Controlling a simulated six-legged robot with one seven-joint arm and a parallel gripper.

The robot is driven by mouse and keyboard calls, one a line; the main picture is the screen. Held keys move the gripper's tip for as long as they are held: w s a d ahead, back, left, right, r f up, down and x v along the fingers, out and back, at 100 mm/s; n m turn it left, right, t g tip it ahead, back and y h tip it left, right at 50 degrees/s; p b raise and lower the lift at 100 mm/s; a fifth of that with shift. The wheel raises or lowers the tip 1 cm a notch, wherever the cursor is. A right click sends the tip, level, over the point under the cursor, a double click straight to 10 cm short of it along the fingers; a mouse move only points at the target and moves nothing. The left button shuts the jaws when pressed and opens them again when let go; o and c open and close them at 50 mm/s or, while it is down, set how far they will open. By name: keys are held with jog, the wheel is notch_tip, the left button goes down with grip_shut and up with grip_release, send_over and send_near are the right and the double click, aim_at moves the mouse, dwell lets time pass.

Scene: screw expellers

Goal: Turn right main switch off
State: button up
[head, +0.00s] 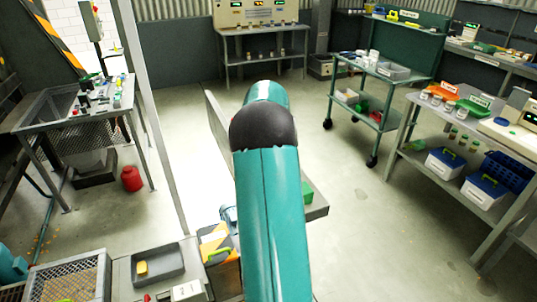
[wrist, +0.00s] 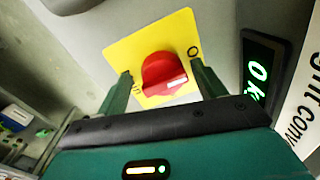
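A red rotary switch knob (wrist: 163,73) sits on a yellow plate (wrist: 125,48) in the wrist view. An "O" mark is on the plate to the knob's upper right, and another mark is at its lower left, partly beside my left finger. The knob's white pointer line is on its right side. My gripper (wrist: 162,85) is open, with one dark green finger on each side of the knob. I cannot tell whether the fingers touch it. In the head view my arm fills the middle, and neither the gripper nor the knob shows.
A green lit display (wrist: 258,82) and a white label (wrist: 302,105) ending in "ght conv" lie right of the plate. In the head view, a green cart (head: 375,75) and a shelf bench (head: 440,122) stand right, and a metal table (head: 60,115) left.

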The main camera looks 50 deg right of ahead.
notch_tip(320, 180, up, 14)
jog(key=shift+s+d, duration=0.25)
jog(key=shift+d, duration=0.15)
jog(key=shift+a, duration=0.1)
dwell(0.6)
jog(key=w+a+r+n+t+h, duration=0.1)
jog(key=a+r+n, duration=0.15)
jog(key=a, duration=1.15)
jog(key=a+r+n+t, duration=0.1)
jog(key=a+r, duration=0.3)
jog(key=a, duration=0.9)
jog(key=s+a+f+n+t, duration=0.1)
jog(key=s+a+f, duration=0.1)
jog(key=s+a, duration=0.2)
jog(key=s+a+f+n+t, duration=0.1)
jog(key=s+a, duration=0.4)
jog(key=a, duration=0.6)
jog(key=s+a+f+n+t, duration=0.1)
jog(key=s+a+f+n, duration=0.1)
jog(key=s+a+f, duration=0.3)
jog(key=shift+a+n, duration=0.35)
jog(key=shift+a, duration=0.9)
jog(key=shift+f, duration=0.1)
